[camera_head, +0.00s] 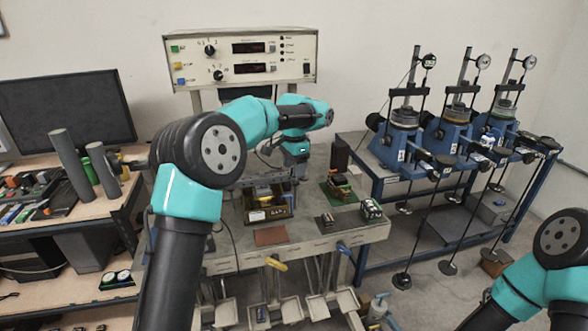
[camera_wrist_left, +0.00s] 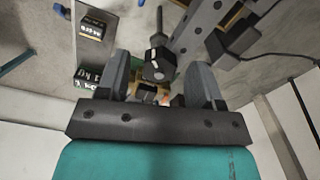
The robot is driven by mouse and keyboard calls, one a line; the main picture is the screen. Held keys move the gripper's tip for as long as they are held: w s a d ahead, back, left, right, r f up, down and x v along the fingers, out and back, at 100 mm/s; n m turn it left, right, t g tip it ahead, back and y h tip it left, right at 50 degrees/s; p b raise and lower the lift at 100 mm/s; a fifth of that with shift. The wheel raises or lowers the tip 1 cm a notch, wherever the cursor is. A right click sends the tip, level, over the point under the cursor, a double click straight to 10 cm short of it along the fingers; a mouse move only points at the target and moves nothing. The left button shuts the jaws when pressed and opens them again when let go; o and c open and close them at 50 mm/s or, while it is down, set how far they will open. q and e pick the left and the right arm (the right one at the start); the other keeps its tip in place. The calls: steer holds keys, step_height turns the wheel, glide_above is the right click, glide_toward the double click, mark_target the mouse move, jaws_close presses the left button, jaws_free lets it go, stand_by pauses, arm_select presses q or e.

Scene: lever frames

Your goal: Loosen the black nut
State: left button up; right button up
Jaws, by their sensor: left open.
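My left gripper (camera_head: 298,172) is over the middle bench, pointing down, with its fingertips small and partly lost against the clutter. In the left wrist view its two grey fingers (camera_wrist_left: 162,75) stand wide apart. A black blocky part with a short rod (camera_wrist_left: 158,62) shows between and beyond them; I cannot tell whether it is the black nut or whether anything touches it. Three blue lever frames (camera_head: 400,145) stand on the right table, with black knobs and round weights; no nut is clear there. My right arm enters at the lower right, its gripper out of view.
The middle bench (camera_head: 330,238) holds a tray of parts (camera_head: 268,208), a green mat (camera_head: 338,193) and a small dial device (camera_head: 371,210). A white instrument panel (camera_head: 242,58) stands behind. The left bench (camera_head: 95,207) is crowded with tools and grey cylinders.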

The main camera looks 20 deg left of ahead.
arm_select(q)
steer(key=shift+f, duration=0.55)
steer(key=c, duration=0.9)
steer(key=shift+c, duration=0.2)
